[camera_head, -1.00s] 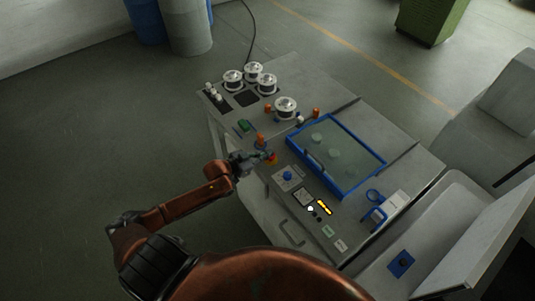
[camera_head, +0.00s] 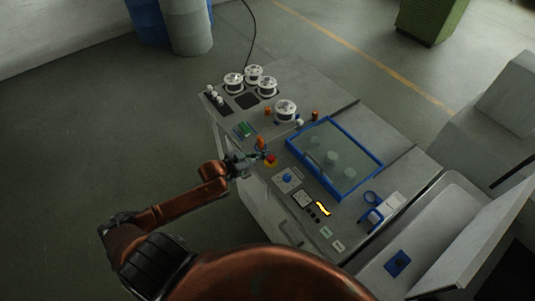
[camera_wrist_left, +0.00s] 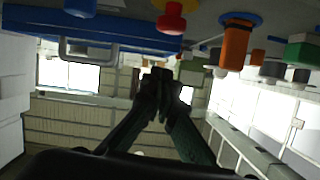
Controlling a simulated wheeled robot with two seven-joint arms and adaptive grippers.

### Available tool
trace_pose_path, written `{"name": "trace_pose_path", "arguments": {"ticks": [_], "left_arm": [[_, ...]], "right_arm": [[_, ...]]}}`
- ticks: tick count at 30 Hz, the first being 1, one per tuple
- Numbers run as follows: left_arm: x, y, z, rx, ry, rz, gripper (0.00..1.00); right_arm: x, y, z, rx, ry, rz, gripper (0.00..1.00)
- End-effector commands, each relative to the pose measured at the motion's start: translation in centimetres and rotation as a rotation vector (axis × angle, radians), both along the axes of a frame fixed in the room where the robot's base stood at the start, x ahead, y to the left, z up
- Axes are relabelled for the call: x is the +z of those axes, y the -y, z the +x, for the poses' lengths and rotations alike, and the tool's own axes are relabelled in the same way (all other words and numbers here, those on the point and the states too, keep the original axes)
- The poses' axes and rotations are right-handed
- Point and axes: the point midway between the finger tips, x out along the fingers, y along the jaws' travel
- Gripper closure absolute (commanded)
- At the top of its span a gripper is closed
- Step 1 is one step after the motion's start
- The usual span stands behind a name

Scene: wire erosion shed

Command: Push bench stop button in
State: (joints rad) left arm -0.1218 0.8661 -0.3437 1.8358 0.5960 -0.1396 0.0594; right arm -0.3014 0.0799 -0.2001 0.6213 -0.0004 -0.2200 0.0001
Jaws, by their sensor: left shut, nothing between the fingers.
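The red stop button (camera_head: 270,160) is on the near edge of the grey bench, with a bit of yellow around its base. It also shows as a red mushroom head (camera_wrist_left: 172,20) at the top of the left wrist view. My left gripper (camera_head: 259,157) is just left of the button in the head view. Its closed fingertips (camera_wrist_left: 158,78) are empty and appear apart from the button in the wrist view. I cannot tell how far in the button is. My right gripper is not in view.
An orange post (camera_head: 262,143) stands close to the button, with a green block (camera_head: 244,129) beyond it. A blue knob (camera_head: 287,177) sits on the other side. A blue-framed tray (camera_head: 341,193) and several white spools (camera_head: 285,110) occupy the bench. Open floor lies left.

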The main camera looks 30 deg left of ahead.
Motion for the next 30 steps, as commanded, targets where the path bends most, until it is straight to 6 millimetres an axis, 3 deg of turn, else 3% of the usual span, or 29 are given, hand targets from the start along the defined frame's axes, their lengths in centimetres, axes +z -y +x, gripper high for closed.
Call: {"name": "trace_pose_path", "arguments": {"ticks": [4, 12, 30], "left_arm": [[0.6, -1.1, -3.1, 0.000, -0.003, 0.000, 1.00], [2.1, -2.3, -6.0, -0.001, 0.002, -0.002, 1.00], [2.4, -2.4, -6.4, -0.002, 0.005, -0.003, 1.00]], "right_arm": [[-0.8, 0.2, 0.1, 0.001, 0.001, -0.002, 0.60], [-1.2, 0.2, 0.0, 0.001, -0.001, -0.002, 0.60], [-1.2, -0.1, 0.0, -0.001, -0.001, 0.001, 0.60]]}}
